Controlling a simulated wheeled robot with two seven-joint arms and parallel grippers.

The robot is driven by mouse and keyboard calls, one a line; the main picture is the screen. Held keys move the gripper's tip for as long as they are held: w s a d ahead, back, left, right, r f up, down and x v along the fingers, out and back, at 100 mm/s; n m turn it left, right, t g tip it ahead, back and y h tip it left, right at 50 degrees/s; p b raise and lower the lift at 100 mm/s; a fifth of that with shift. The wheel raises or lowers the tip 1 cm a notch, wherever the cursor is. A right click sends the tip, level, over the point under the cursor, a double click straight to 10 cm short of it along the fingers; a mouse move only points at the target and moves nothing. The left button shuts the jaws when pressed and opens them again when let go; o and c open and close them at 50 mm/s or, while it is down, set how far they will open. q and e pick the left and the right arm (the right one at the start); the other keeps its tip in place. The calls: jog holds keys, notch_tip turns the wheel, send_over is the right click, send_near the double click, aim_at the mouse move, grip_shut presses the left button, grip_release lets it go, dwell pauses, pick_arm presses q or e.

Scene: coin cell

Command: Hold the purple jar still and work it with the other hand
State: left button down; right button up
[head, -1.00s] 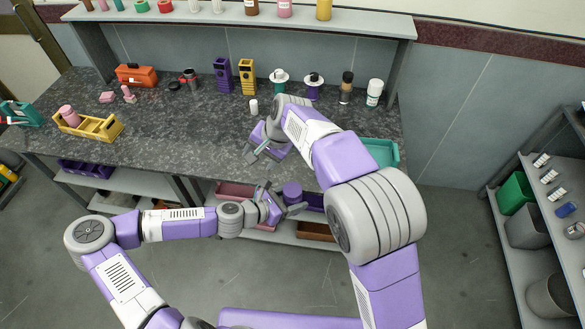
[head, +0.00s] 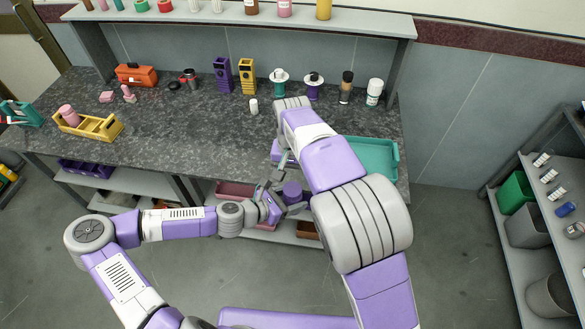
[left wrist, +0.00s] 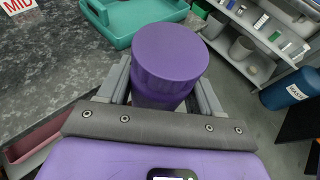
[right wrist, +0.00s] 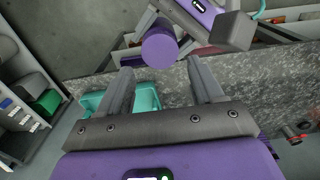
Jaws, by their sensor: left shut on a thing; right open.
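The purple jar (head: 292,191) is held in front of the counter's front edge, off the counter. It has a wide round purple lid, which fills the middle of the left wrist view (left wrist: 170,58). My left gripper (head: 283,204) is shut on the jar's body below the lid. My right gripper (right wrist: 158,82) is open and empty. In the right wrist view the jar (right wrist: 160,46) lies beyond the open fingertips, apart from them. In the head view the right arm partly hides its own gripper, just behind the jar.
A teal tray (head: 390,150) lies at the counter's right end. Purple and yellow holders (head: 247,80), two spools and bottles (head: 374,93) stand along the back. A yellow caddy (head: 105,131) sits at the left. The counter's middle is mostly clear.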

aim_at(292, 189)
notch_tip(292, 189, down, 6)
jog(key=shift+r, duration=0.1)
dwell(0.4)
jog(key=c, duration=0.9)
jog(key=o, duration=1.3)
jog(key=shift+c, duration=0.2)
notch_tip(292, 189, up, 12)
jog(key=shift+w+d, duration=0.1)
jog(key=shift+d, duration=0.05)
